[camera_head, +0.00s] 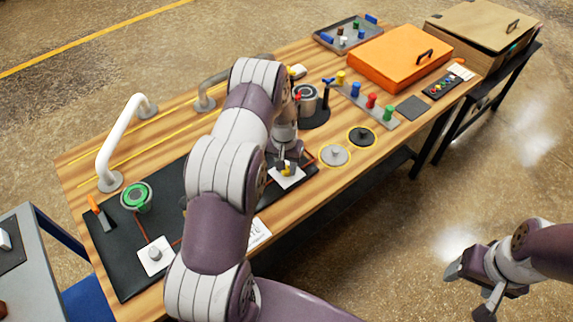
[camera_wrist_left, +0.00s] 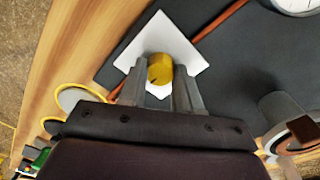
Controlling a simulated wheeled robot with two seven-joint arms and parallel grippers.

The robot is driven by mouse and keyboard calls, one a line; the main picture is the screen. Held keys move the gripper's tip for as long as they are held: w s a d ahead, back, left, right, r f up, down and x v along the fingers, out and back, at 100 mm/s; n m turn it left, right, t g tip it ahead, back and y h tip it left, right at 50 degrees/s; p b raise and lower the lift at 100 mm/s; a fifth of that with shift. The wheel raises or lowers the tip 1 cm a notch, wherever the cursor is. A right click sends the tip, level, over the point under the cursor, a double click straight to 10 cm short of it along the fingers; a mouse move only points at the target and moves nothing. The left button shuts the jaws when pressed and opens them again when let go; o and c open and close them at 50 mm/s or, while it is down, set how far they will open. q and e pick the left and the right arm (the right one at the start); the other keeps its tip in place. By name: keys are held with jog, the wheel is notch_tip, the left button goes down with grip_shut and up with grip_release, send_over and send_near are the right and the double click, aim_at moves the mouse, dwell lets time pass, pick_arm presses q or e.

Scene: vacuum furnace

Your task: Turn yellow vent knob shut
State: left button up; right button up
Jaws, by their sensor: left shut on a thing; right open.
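The yellow vent knob (camera_wrist_left: 161,70) stands on a white square plate (camera_wrist_left: 188,50) on the dark mat. In the left wrist view my left gripper (camera_wrist_left: 160,80) has one finger on each side of the knob and is shut on it. The head view shows the same knob (camera_head: 285,170) low under my left gripper (camera_head: 284,164), partly hidden by the fingers, on its white plate (camera_head: 287,180). A dark mark shows on the knob's top. My right gripper (camera_head: 468,287) is open and empty, off the table at the lower right.
Two round discs (camera_head: 334,155) (camera_head: 361,137), colored pegs (camera_head: 371,101) and an orange case (camera_head: 392,62) lie to the right.

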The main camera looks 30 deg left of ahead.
pick_arm(q)
jog(key=n, duration=0.4)
jog(key=shift+b, duration=0.4)
jog(key=n, duration=0.9)
jog(key=shift+s+n+b, duration=0.1)
jog(key=shift+n+b, duration=0.25)
jog(key=shift+n, duration=0.05)
jog(key=shift+n+y, duration=0.4)
jog(key=shift+n, duration=1.7)
jog(key=shift+r, duration=0.1)
jog(key=o, duration=1.1)
jog(key=shift+d, duration=0.1)
jog(key=shift+c, duration=0.2)
